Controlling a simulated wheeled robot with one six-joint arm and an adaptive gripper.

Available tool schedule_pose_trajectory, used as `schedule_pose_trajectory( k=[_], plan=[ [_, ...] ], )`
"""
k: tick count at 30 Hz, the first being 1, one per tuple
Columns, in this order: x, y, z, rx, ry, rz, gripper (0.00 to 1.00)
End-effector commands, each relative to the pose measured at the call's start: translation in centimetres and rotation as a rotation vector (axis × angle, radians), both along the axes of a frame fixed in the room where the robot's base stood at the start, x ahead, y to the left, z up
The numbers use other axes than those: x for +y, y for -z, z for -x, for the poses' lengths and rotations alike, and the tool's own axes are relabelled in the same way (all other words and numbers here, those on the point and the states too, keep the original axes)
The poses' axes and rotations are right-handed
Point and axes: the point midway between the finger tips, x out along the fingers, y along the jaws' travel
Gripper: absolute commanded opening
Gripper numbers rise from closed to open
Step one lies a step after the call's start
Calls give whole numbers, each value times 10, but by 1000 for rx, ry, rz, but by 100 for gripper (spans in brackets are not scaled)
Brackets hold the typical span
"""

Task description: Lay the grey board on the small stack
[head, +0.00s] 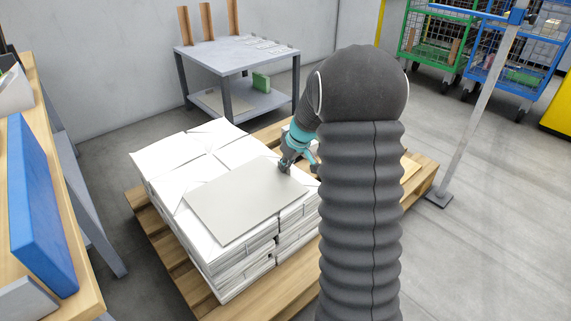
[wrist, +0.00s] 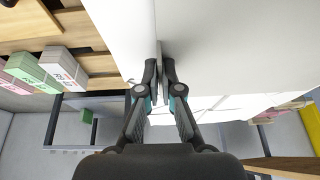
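The grey board (head: 245,197) is a flat, thin rectangle over the top of the large white newspaper stack (head: 168,160). Its front edge lies close over the stack; I cannot tell whether it touches. My gripper (head: 287,166) is at the board's far right edge. In the wrist view my fingers (wrist: 159,75) are close together, with a thin edge between them. My arm hides much of the pallet's right side in the head view, so the small stack is not clear there.
The wooden pallet (head: 176,262) carries the stack. A grey table (head: 235,56) stands behind it. A shelf with a blue panel (head: 38,205) is at the left. A metal post (head: 478,110) and wheeled cages (head: 430,40) are at the right.

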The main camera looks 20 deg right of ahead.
Motion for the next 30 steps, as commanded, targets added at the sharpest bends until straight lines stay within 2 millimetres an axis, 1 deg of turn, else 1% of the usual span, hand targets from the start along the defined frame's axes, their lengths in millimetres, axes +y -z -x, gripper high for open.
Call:
schedule_pose_trajectory(
  k=[9,13,14,23,26,29,30],
  plan=[
    [0,6,0,1,1,-1,0],
    [0,5,0,0,0,-1,34],
    [0,5,0,0,0,-1,35],
    [0,4,0,0,0,0,35],
    [-1,-2,2,-2,0,1,35],
    [-4,-15,7,-3,0,1,35],
    [-5,-21,9,-4,0,2,35]
  ],
)
